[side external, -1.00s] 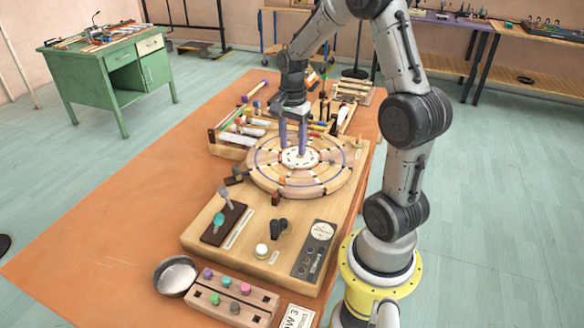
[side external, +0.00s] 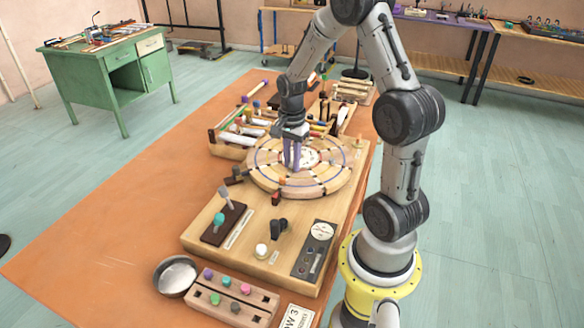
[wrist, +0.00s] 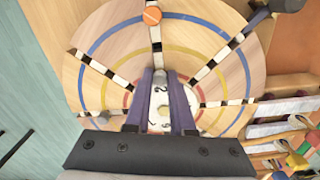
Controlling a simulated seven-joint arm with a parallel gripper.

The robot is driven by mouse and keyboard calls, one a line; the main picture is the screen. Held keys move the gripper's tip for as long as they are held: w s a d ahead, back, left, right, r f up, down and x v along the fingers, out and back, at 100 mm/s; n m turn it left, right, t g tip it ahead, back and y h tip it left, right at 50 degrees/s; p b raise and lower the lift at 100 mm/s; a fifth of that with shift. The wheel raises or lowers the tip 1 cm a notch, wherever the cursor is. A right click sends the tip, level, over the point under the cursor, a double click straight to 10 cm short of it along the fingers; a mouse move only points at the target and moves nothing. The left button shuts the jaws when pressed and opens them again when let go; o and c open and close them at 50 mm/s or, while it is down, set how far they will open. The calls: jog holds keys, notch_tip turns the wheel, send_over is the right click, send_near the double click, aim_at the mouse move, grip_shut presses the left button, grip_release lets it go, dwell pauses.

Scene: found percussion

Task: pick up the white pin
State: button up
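A round wooden disc (side external: 262,172) with coloured rings and black-and-white spokes lies on the wooden board. Its white numbered centre (wrist: 152,125) shows between my fingers in the wrist view. My gripper (side external: 293,168) reaches down onto the disc. Its two purple fingers are close together, and in the wrist view my gripper (wrist: 160,76) has a small pale, greyish pin (wrist: 160,75) between its fingertips. This looks like the white pin in shade; the fingers appear to touch both its sides. In the side view the fingers hide it.
An orange pin (wrist: 152,15) stands on the disc's outer part. A white knob (side external: 262,250) and dark levers are on the board in front. A metal bowl (side external: 176,276) and a block with coloured pegs (side external: 232,300) are at the near end. Mallets and tubes crowd the far side.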

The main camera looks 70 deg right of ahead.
grip_shut()
jog(key=shift+r, duration=0.15)
